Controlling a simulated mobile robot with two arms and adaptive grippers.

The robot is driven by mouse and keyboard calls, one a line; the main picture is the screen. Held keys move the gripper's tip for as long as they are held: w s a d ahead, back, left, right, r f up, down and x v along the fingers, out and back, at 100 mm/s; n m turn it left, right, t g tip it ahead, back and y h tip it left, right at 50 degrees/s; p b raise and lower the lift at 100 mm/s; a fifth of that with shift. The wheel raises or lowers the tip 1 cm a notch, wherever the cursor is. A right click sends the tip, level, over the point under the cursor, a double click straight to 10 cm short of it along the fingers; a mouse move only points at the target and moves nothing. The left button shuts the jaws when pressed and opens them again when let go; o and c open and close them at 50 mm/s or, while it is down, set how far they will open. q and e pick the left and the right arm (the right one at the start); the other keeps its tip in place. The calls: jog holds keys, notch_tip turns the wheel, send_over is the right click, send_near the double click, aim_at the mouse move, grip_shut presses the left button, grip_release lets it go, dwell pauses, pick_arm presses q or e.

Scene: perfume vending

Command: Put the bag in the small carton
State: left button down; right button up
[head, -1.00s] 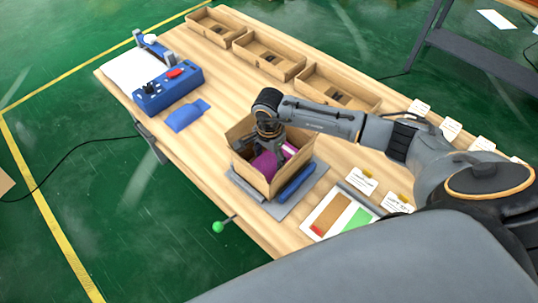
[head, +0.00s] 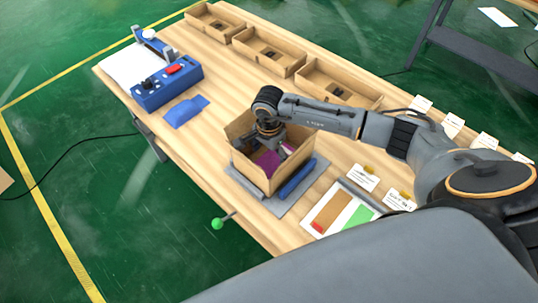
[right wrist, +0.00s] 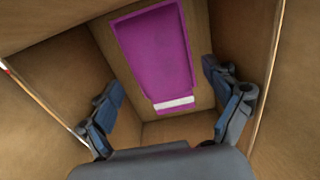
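The small open carton (head: 246,168) stands on a grey mat (head: 285,206) near the table's front edge. The purple bag (right wrist: 155,50) with a white strip lies on the carton floor in the right wrist view; part of it shows in the head view (head: 267,163). My right gripper (head: 269,146) reaches down inside the carton. In the right wrist view its two fingers (right wrist: 165,88) are spread apart and empty, with the bag visible beyond and between them. My left gripper is not in view.
Three brown trays (head: 268,51) line the back edge. A blue control box (head: 168,88) and a blue piece (head: 186,111) are at the left. White cards (head: 363,178) and a red-green sheet (head: 341,211) are at the right.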

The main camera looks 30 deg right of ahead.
aim_at(269, 160)
jog(key=shift+r, duration=0.1)
jog(key=shift+r+p, duration=0.25)
jog(key=shift+p, duration=0.1)
jog(key=shift+r+p, duration=0.45)
jog(key=shift+p, duration=0.1)
notch_tip(269, 160, up, 12)
jog(key=b, duration=0.4)
jog(key=shift+f, duration=0.15)
